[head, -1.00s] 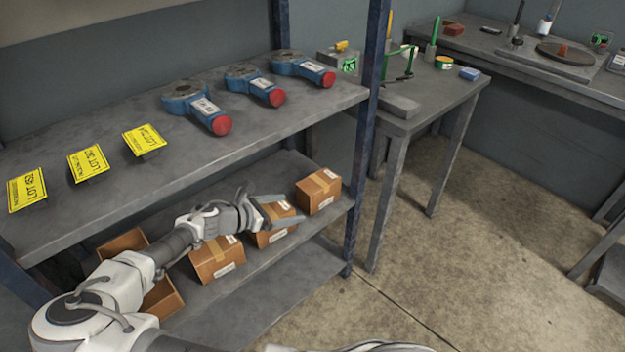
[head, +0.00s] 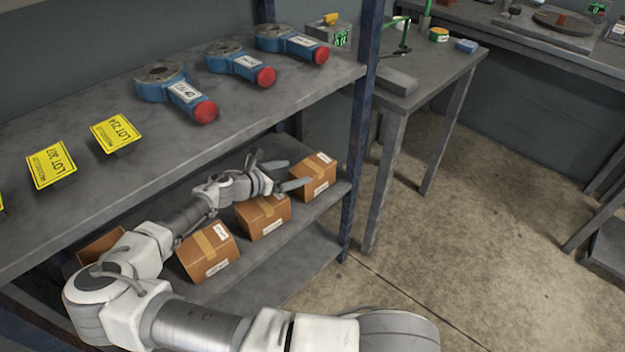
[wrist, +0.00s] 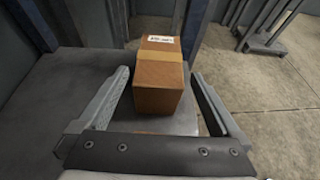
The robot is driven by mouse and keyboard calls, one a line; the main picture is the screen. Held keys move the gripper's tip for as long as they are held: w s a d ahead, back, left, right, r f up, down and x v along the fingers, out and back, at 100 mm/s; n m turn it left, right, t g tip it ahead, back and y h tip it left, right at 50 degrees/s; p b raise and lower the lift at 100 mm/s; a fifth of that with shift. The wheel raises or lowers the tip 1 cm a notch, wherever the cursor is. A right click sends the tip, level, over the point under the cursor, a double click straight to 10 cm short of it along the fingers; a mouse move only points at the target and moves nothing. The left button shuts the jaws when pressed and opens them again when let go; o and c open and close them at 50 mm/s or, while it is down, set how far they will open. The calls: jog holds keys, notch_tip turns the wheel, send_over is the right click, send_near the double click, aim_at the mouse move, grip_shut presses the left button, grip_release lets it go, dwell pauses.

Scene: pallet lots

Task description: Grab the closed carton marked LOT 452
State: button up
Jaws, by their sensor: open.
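Three closed, taped cartons stand on the lower shelf in the head view: a left one (head: 208,252), a middle one (head: 263,216) and a far right one (head: 314,177). Their white labels are too small to read, so I cannot tell which is LOT 452. My gripper (head: 281,171) is open, its fingers pointing at the far right carton. In the wrist view that carton (wrist: 160,83) stands upright ahead, between the lines of the open fingers (wrist: 163,95), with a label on its top. I see no finger touching it.
Another brown carton (head: 103,246) is partly hidden behind my arm. The upper shelf (head: 190,140) above holds yellow lot signs (head: 52,164) and blue tools (head: 176,92). A blue post (head: 358,130) stands just right of the far carton.

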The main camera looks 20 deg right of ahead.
aim_at(312, 166)
jog(key=b+x, duration=0.2)
jog(key=x, duration=0.7)
jog(key=shift+a, duration=0.1)
jog(key=shift+c, duration=0.3)
jog(key=c, duration=1.4)
jog(key=shift+r, duration=0.2)
